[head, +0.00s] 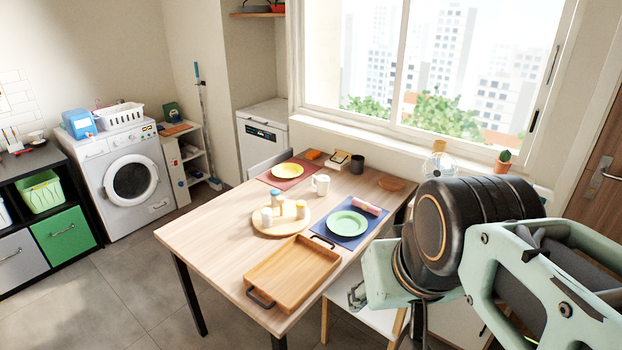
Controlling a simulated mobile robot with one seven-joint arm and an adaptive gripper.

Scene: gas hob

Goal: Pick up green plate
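The green plate (346,223) lies flat on a blue placemat (355,243) at the right side of the wooden table. A pink rolled item (368,207) lies at the plate's upper right, on the same mat. My arm fills the right of the head view, to the right of the plate and in front of the table's right edge. My gripper's fingers cannot be made out clearly; only a dark part shows below the arm's wrist, so whether it is open or shut is not visible. Nothing covers the plate.
A wooden tray (269,287) with dark handles sits at the table's front. A round board (264,231) holds several small jars. A white mug (320,184), a yellow plate (287,170) on a red mat and a dark cup (357,163) stand farther back. A white chair (350,290) is beside the table.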

